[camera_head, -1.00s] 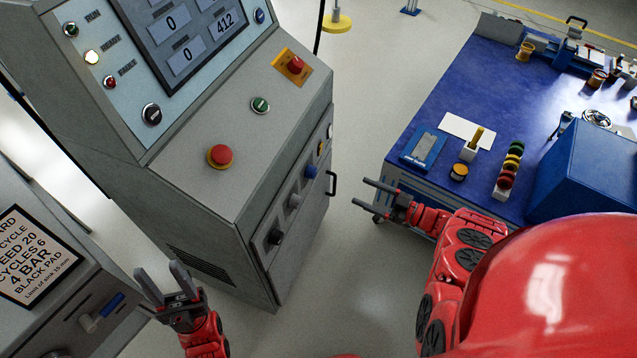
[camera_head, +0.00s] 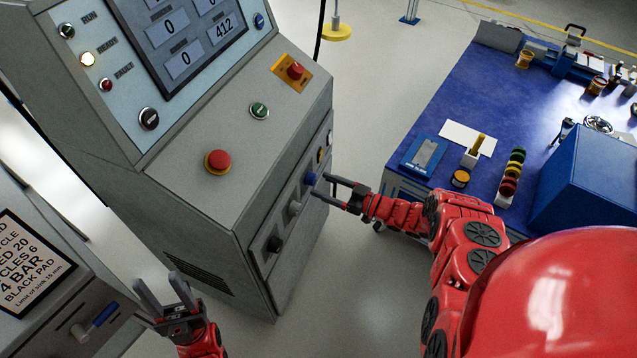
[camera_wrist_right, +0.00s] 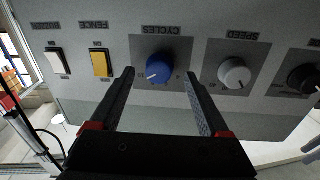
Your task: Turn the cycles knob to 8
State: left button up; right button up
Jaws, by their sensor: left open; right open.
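The cycles knob is the blue knob (camera_head: 311,178) on the side panel of the grey machine. In the right wrist view the blue knob (camera_wrist_right: 159,71) sits under the label CYCLES, which appears upside down, with a white pointer mark toward the lower left. My right gripper (camera_head: 320,185) is open in front of it. In the wrist view its fingers (camera_wrist_right: 158,78) stand on either side of the knob's lower part, without visible contact. The exact dial reading is too small to tell. My left gripper (camera_head: 160,290) is open and empty at the lower left.
A grey speed knob (camera_wrist_right: 234,73), a black knob (camera_wrist_right: 305,79), a yellow switch (camera_wrist_right: 101,64) and a white switch (camera_wrist_right: 57,62) flank the cycles knob. A red button (camera_head: 218,160) is on the console above. A blue table (camera_head: 450,95) stands at the right.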

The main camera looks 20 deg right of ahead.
jog(key=shift+x, duration=1.25)
grip_shut()
